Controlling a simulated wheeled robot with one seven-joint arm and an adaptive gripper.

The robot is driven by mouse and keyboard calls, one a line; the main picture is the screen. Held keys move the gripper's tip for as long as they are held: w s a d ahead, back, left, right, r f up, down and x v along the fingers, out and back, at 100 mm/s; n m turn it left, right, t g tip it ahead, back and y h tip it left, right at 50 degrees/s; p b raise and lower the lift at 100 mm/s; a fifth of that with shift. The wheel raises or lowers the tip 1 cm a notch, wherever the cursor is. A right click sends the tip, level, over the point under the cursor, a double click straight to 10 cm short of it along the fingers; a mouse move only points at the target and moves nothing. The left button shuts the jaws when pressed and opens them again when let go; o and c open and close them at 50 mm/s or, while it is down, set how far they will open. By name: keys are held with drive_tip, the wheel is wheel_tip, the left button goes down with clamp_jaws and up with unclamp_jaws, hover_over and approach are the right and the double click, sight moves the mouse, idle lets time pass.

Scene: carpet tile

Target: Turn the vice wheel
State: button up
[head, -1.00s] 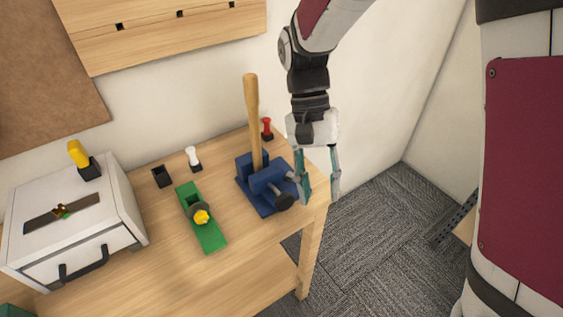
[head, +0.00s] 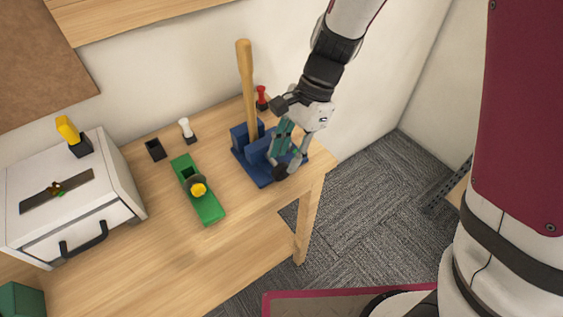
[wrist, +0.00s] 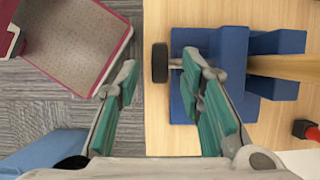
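The blue vice (head: 262,172) stands near the right end of the wooden table, with a wooden bat-like handle (head: 247,85) upright in its jaws. Its black wheel (head: 280,173) sits on the front side. In the wrist view, the wheel (wrist: 160,62) shows edge-on between my open fingertips, closer to the right finger. The vice's blue body (wrist: 228,60) lies beyond that finger. My gripper (head: 288,155) is at the vice's front right, with its fingers (wrist: 157,75) apart and nothing clasped. I cannot tell whether a finger touches the wheel or vice.
A green block with a yellow-topped knob (head: 200,190) lies left of the vice. A red-handled tool (head: 261,98) stands behind it, and a white-handled one (head: 187,131) farther left. A white drawer box (head: 70,205) is at far left. The table's front middle is clear.

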sight(282, 165)
drive_tip(key=shift+x, duration=1.95)
drive_tip(key=shift+c, duration=0.6)
clamp_jaws()
